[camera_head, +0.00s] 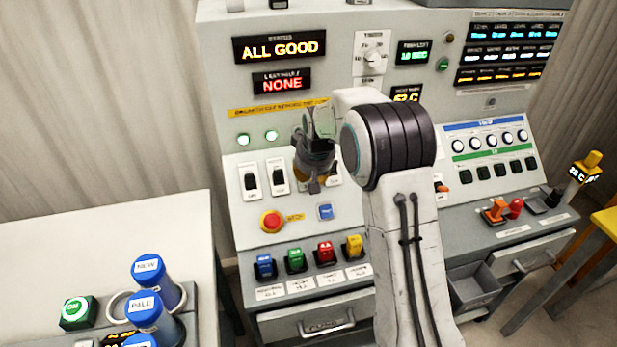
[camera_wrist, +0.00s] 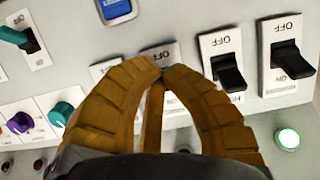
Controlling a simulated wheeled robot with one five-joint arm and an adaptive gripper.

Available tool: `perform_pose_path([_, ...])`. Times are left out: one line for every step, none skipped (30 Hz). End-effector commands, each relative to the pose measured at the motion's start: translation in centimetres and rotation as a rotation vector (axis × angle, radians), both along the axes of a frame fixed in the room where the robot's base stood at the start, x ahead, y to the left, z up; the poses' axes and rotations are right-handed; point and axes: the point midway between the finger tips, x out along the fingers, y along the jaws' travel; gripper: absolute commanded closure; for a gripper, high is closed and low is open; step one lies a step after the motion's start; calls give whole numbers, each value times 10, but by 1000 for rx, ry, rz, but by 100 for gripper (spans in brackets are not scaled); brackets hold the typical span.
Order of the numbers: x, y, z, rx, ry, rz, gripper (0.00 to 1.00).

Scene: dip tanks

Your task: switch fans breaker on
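My gripper (camera_wrist: 162,74) is at the breaker row, its brown fingers drawn together at the tips with nothing seen between them. The tips overlap a white breaker plate marked OFF (camera_wrist: 158,53); its lever is hidden, and contact cannot be told. In the wrist view, two black-levered breakers stand to the right, a nearer one (camera_wrist: 228,70) and a farther one (camera_wrist: 293,60). Their levers point away from the OFF word. Another plate (camera_wrist: 105,68) is partly hidden at left. In the head view, my gripper (camera_head: 313,186) covers part of the row, beside two breakers (camera_head: 250,181) (camera_head: 277,176). The breaker names are unreadable.
A red emergency button (camera_head: 272,221) and a blue button (camera_head: 325,212) sit below the breakers. Coloured rockers (camera_head: 295,260) line the lower ledge. Displays read ALL GOOD (camera_head: 280,47) and NONE (camera_head: 282,83). A side table (camera_head: 150,225) holds blue-capped containers (camera_head: 148,268).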

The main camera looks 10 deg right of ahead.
Motion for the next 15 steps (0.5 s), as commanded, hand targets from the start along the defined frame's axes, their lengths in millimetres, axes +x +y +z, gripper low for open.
perform_pose_path([1, 0, 1, 0, 1, 0, 100])
perform_pose_path([2, 0, 1, 0, 1, 0, 100])
perform_pose_path([3, 0, 1, 0, 0, 0, 100])
perform_pose_path([3, 0, 2, 0, 0, 0, 100])
perform_pose_path([4, 0, 2, 0, 0, 0, 100])
perform_pose_path([5, 0, 2, 0, 0, 0, 100])
perform_pose_path([5, 0, 2, 0, 0, 0, 100])
perform_pose_path([6, 0, 3, 0, 0, 0, 100])
perform_pose_path([7, 0, 3, 0, 0, 0, 100])
perform_pose_path([7, 0, 3, 0, 0, 0, 100])
perform_pose_path([8, 0, 3, 0, 0, 0, 100])
perform_pose_path([9, 0, 3, 0, 1, 0, 100])
perform_pose_path([10, 0, 4, 0, 1, 0, 100])
perform_pose_path([10, 0, 4, 0, 0, 0, 100])
perform_pose_path([11, 0, 4, 0, 1, 0, 100])
